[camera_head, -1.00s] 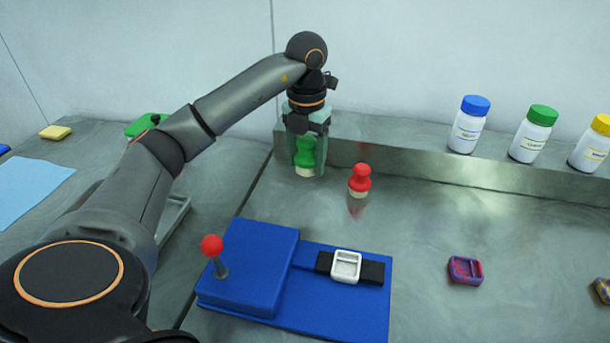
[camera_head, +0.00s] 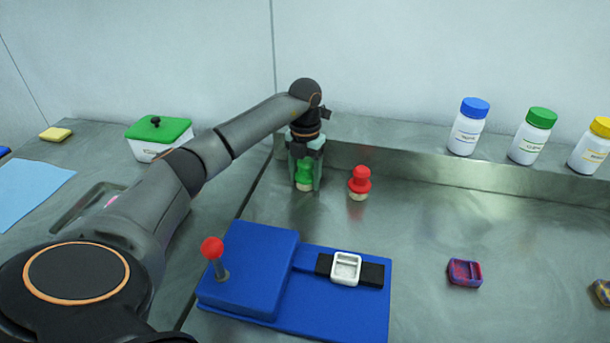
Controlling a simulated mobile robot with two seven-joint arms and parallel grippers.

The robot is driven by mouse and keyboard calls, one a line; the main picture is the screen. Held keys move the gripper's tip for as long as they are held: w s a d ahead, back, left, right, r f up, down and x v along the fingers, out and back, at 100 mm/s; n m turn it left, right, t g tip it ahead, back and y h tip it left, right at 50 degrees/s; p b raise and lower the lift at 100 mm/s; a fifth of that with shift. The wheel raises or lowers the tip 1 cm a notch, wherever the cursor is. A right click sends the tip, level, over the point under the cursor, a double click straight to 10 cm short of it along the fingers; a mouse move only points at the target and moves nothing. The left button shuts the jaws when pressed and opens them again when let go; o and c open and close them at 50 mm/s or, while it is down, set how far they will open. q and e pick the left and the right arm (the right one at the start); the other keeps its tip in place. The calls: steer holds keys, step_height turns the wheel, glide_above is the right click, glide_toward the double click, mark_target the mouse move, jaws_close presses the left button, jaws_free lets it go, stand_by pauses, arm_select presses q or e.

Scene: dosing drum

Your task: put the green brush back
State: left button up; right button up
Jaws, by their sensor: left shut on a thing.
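The green brush (camera_head: 304,173) has a green handle and a pale bristle end pointing down. My left gripper (camera_head: 304,182) is shut on it, with a finger on each side of the handle. The brush is upright, left of the red brush (camera_head: 359,180). Its bristle end is at or very near the grey worktop; I cannot tell if it touches. The red brush stands upright on the worktop, apart from the gripper. My right gripper is not in view.
A blue fixture (camera_head: 255,268) with a red-knobbed lever and white tray (camera_head: 346,267) sits in front. Bottles (camera_head: 467,127) stand on the raised ledge at right. A green-lidded box (camera_head: 158,138) is back left. A purple-red mould (camera_head: 464,272) lies right.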

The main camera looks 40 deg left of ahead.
arm_select(q)
steer(key=shift+f, duration=0.2)
steer(key=o, duration=1.4)
steer(key=shift+o, duration=0.2)
steer(key=shift+r, duration=0.1)
step_height(320, 180, up, 12)
steer(key=shift+r, duration=0.15)
